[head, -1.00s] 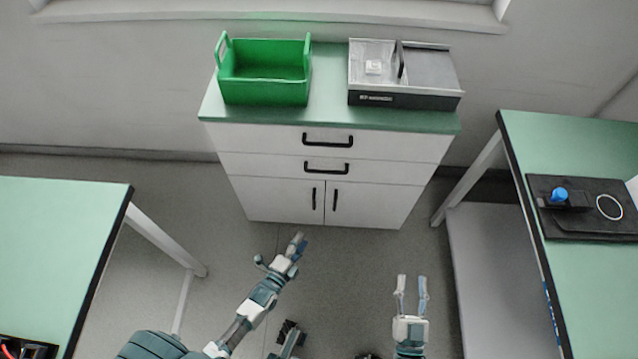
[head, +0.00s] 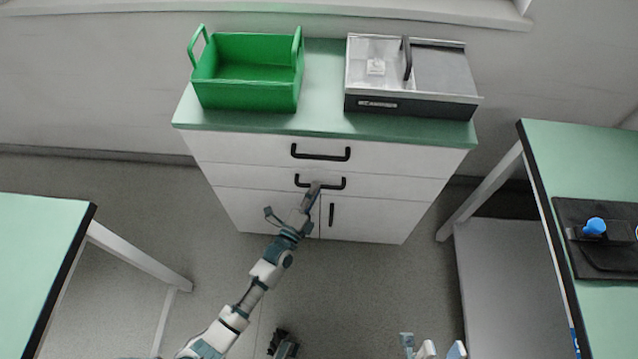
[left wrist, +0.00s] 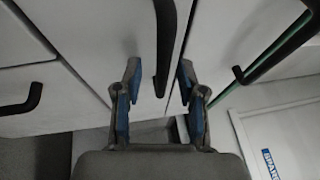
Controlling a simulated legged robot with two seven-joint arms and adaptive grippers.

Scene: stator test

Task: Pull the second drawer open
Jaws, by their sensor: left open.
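The white cabinet (head: 365,222) has a top drawer (head: 240,150) and, below it, the second drawer (head: 240,178) with a black bar handle (head: 335,184). Both drawers look shut. My left gripper (head: 313,188) is at this second handle and covers part of it. In the left wrist view my left gripper (left wrist: 158,92) is open, with a finger on each side of the second handle (left wrist: 165,45). I cannot tell whether the fingers touch the bar. My right gripper (head: 432,346) is at the bottom edge, partly cut off, with its fingers apart, away from the cabinet.
A green bin (head: 247,95) and a grey box (head: 412,104) stand on the cabinet top. The top drawer handle (head: 320,153) is just above. Green tables stand at left (head: 40,250) and right (head: 590,160).

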